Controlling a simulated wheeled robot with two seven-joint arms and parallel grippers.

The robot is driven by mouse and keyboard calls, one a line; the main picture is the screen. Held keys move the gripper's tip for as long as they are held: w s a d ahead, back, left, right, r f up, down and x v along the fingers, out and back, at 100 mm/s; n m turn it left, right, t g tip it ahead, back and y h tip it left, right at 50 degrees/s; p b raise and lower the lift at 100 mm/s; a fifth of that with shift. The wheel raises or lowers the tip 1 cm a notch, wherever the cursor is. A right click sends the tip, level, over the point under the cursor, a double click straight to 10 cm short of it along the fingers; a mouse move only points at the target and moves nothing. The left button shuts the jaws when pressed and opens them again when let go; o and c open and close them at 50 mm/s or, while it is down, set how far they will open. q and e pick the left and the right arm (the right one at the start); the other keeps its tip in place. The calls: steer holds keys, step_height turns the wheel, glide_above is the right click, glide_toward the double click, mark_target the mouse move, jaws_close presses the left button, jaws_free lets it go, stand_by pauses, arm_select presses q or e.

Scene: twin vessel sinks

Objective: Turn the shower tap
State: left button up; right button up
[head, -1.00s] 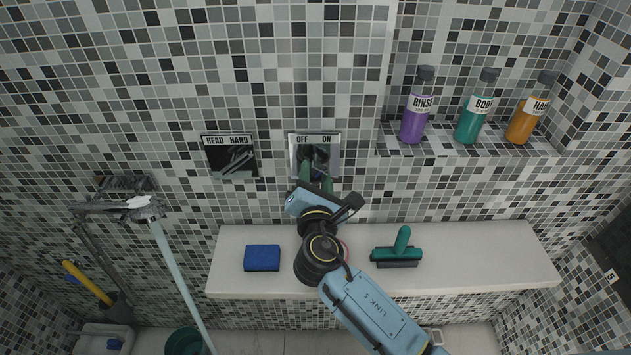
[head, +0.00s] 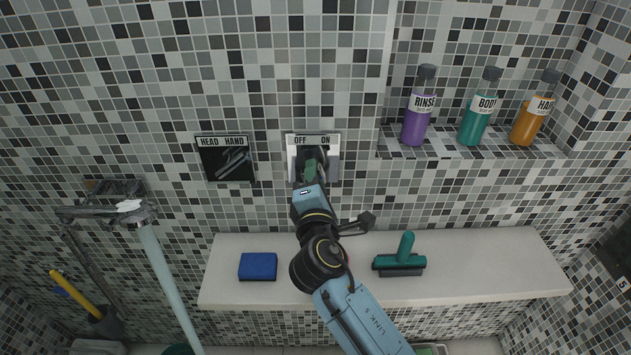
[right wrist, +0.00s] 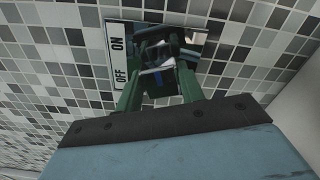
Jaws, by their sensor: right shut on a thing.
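The shower tap's square shiny plate (head: 333,168) is on the tiled back wall, under a white label reading OFF and ON. It also shows in the right wrist view (right wrist: 203,45), where the label runs up its left side. My right gripper (head: 312,168) is at the plate, its green fingers shut on the dark tap handle (head: 312,154). The fingers and reflections hide much of the handle, so I cannot tell its exact angle. My left gripper is not in view.
A similar HEAD/HAND plate (head: 227,162) is to the left. Rinse (head: 417,112), body (head: 479,112) and hair (head: 533,112) bottles stand on a recessed ledge.

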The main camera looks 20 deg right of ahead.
stand_by(0.4)
steer(key=o, duration=1)
steer(key=shift+s, duration=0.1)
steer(key=b+v, duration=0.1)
steer(key=v, duration=1.2)
steer(key=shift+s+b, duration=0.15)
steer(key=shift+b, duration=0.25)
